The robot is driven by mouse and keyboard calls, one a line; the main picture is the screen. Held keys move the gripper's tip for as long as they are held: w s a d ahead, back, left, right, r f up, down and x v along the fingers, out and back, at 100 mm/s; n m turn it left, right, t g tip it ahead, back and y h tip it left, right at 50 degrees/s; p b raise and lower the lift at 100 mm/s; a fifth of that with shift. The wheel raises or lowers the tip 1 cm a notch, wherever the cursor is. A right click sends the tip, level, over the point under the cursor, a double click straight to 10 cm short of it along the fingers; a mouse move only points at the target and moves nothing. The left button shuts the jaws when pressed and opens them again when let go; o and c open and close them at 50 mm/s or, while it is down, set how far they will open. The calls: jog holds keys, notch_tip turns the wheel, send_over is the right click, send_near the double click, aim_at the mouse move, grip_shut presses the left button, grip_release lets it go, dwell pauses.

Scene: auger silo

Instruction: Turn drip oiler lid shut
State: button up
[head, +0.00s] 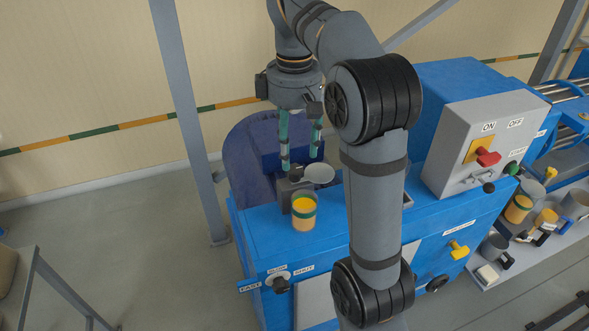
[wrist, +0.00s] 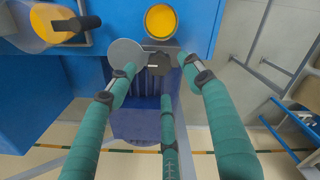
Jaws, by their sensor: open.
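A dark lobed knob (wrist: 160,63) lies between the lid and my right finger. My gripper (head: 300,160) is open, its teal fingers pointing down above the knob and lid. It holds nothing.
A grey control box (head: 478,145) with a red handle stands at the right of the blue machine (head: 270,245). A shelf of mugs (head: 530,225) is farther right. A grey post (head: 185,110) rises on the left. My arm hides part of the machine top.

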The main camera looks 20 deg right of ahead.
aim_at(294, 169)
notch_tip(294, 169, down, 5)
jog(key=shift+r+b, duration=0.1)
jog(key=shift+b, duration=0.4)
grip_shut()
dwell(0.5)
